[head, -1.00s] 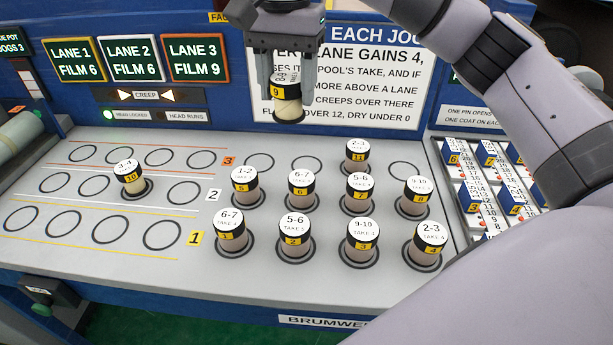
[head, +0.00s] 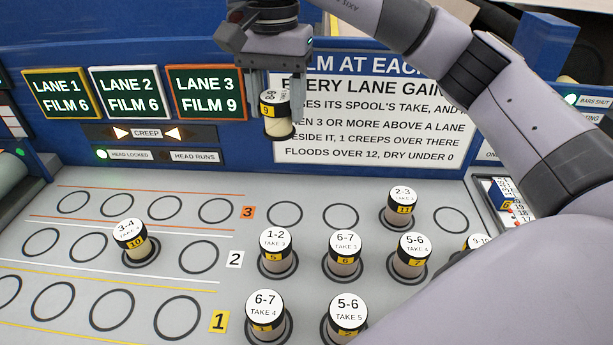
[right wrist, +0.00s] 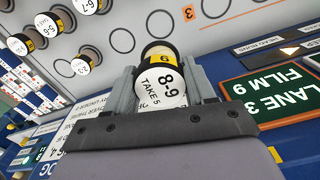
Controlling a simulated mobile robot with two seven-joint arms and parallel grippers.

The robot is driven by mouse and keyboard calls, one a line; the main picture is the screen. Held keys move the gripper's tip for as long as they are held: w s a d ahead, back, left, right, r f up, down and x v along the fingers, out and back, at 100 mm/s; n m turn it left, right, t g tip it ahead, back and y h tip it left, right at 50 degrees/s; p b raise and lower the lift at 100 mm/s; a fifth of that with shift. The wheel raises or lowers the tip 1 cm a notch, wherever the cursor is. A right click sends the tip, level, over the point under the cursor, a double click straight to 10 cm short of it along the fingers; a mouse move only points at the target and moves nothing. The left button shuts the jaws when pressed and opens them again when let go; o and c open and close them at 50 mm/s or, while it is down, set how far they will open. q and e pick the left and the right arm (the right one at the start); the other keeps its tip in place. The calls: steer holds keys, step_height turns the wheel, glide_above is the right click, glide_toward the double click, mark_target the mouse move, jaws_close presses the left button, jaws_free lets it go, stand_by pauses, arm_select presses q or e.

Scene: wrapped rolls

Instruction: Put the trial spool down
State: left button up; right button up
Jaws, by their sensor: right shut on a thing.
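The spool held by my right gripper (head: 276,98) is cream with a black band, a yellow number 9 tag and a white top. In the right wrist view this held spool (right wrist: 161,88) reads 8-9, TAKE 5, between the two fingers. It hangs roughly upright in the air in front of the back panel, clear of the deck (head: 225,285). The deck has rows of dark rings. In lane 3, the rings left of the orange 3 are empty, as are two (head: 285,214) just right of it. My left gripper is not in view.
Spool 10 (head: 130,242) stands in lane 2's left half. Spool 11 (head: 398,207) stands in lane 3. Spools 5 (head: 276,252), 6 (head: 344,253) and 7 (head: 411,256) stand in lane 2. My right arm hides the deck's right front. Lane 1's left rings (head: 110,308) are empty.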

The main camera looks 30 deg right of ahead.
mark_target(279, 138)
step_height(279, 138, down, 18)
steer(key=shift+f+p, duration=0.1)
steer(key=shift+p, duration=0.55)
steer(key=shift+f, duration=0.25)
steer(key=shift+f, duration=0.1)
steer(key=o, duration=1.1)
step_height(279, 138, up, 12)
steer(key=shift+r+b, duration=0.15)
steer(key=shift+b, duration=0.65)
